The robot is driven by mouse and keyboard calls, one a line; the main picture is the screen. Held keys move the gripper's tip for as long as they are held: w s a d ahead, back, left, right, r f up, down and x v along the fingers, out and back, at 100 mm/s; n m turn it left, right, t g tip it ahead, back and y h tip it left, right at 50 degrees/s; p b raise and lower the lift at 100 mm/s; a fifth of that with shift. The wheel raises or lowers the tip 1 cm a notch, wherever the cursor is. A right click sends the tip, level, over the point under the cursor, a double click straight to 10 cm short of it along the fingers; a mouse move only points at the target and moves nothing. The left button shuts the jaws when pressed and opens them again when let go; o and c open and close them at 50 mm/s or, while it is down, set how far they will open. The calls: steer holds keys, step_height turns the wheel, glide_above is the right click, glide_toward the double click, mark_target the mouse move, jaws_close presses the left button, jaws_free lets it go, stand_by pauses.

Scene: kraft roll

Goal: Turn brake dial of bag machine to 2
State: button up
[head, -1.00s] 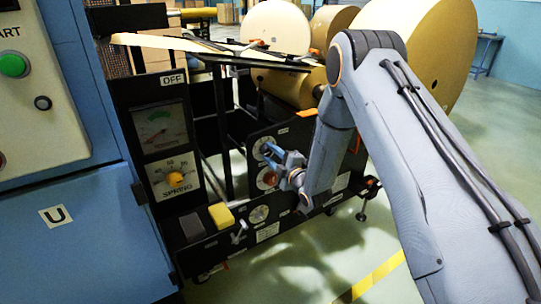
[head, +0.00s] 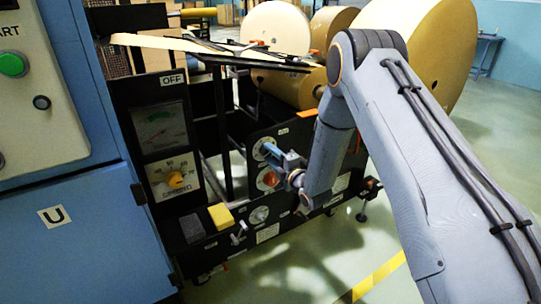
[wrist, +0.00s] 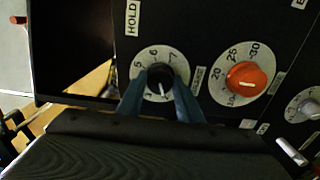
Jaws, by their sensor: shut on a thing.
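In the wrist view a small black knob (wrist: 160,79) sits on a round pale dial plate with numbers; 5, 6 and 7 show along its upper part. Its white pointer mark points down, slightly right; the lower numbers are partly hidden by my fingers. A label beside the dial is too blurred to read surely. My gripper (wrist: 160,97) has one finger on each side of the knob and is shut on it. In the head view my gripper (head: 269,151) reaches the upper round dial (head: 258,146) on the black machine panel.
An orange-red knob (wrist: 249,79) on a numbered plate is close right of my gripper. Another grey dial (wrist: 306,106) and a metal lever (wrist: 291,152) lie farther right. Large kraft rolls (head: 430,45) stand behind.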

steer(key=o, duration=1)
steer(key=shift+o, duration=0.2)
steer(key=shift+s+d, duration=0.1)
steer(key=v, duration=0.7)
steer(key=shift+s+d, duration=0.15)
steer(key=shift+s, duration=0.1)
